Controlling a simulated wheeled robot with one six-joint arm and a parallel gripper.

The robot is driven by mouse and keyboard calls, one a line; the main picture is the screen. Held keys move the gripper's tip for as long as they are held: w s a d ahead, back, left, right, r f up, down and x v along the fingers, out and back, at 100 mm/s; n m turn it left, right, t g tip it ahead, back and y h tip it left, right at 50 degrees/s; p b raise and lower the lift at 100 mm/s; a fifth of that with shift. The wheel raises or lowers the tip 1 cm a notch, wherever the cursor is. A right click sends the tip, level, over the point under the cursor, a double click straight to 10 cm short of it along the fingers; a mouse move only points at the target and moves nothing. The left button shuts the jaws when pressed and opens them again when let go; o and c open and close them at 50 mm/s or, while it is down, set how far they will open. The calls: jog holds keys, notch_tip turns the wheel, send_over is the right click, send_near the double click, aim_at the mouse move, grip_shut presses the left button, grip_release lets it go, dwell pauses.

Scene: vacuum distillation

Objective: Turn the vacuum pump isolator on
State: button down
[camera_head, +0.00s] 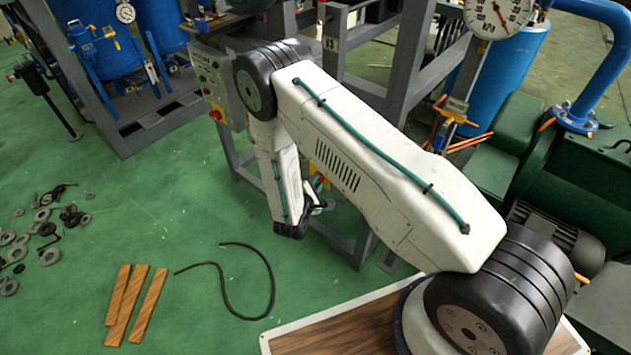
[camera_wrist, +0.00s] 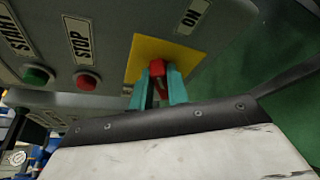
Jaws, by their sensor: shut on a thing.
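The isolator is a red handle (camera_wrist: 157,68) on a yellow plate (camera_wrist: 146,50), on a grey control panel. In the wrist view the teal fingers of my gripper (camera_wrist: 158,88) are closed on the red handle, one on each side. An "ON" label (camera_wrist: 192,16) is on the panel to the right of the yellow plate. The lower part of the handle is partly hidden between the fingers. In the head view my gripper (camera_head: 316,198) is low behind my arm, and a bit of red and yellow shows beside it.
A green button (camera_wrist: 37,75) and a red button (camera_wrist: 87,82) sit left of the yellow plate, under START and STOP labels. Another control panel (camera_head: 211,82) is on the grey frame. Wooden strips (camera_head: 136,300) and a black hose (camera_head: 246,318) lie on the green floor.

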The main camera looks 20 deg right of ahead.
jog(key=m, duration=0.1)
jog(key=f+m+t, duration=0.1)
jog(key=m, duration=0.1)
jog(key=m+t, duration=0.1)
jog(key=m, duration=0.1)
jog(key=shift+s+d+f+h, duration=0.15)
jog(key=shift+s+h, duration=0.1)
jog(key=shift+h, duration=0.15)
jog(key=shift+m, duration=0.3)
jog(key=c, duration=1.4)
grip_release()
jog(key=shift+o, duration=0.2)
jog(key=v, duration=0.7)
jog(key=shift+s+a+f, duration=0.15)
jog(key=shift+s+a, duration=0.05)
jog(key=shift+s, duration=0.15)
